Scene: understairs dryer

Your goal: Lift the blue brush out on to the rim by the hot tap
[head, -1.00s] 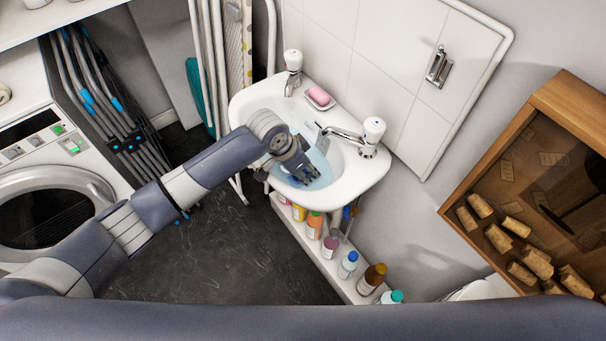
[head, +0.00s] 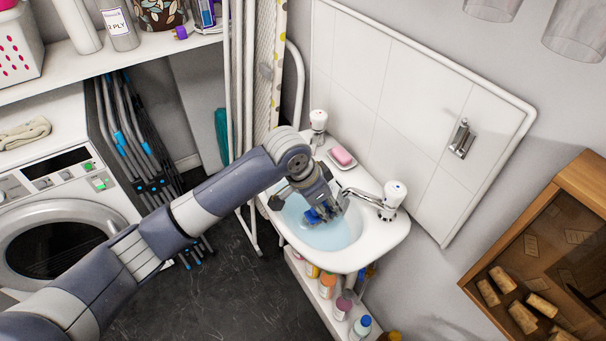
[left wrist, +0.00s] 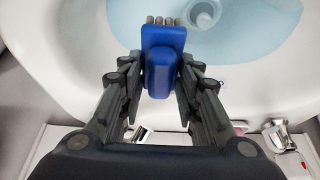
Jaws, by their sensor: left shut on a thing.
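The blue brush (left wrist: 161,65) is between the fingers of my left gripper (left wrist: 160,82) in the left wrist view, with its bristle tufts pointing to the top of the picture. In the head view the brush (head: 314,216) shows dark blue below the gripper (head: 322,206), over the water in the white basin (head: 375,246). I cannot tell whether it touches the water. Two white-topped taps stand on the basin's back rim, one at the far left (head: 318,120) and one at the right (head: 394,194). A red mark (left wrist: 303,165) shows near a chrome tap (left wrist: 276,136) in the wrist view. My right gripper is out of view.
A pink soap (head: 341,156) in a dish sits on the rim between the taps. The right tap's spout reaches over the basin. The drain fitting (left wrist: 202,14) shows under water. Bottles (head: 328,286) stand below the basin. A folded airer (head: 140,150) stands at the left.

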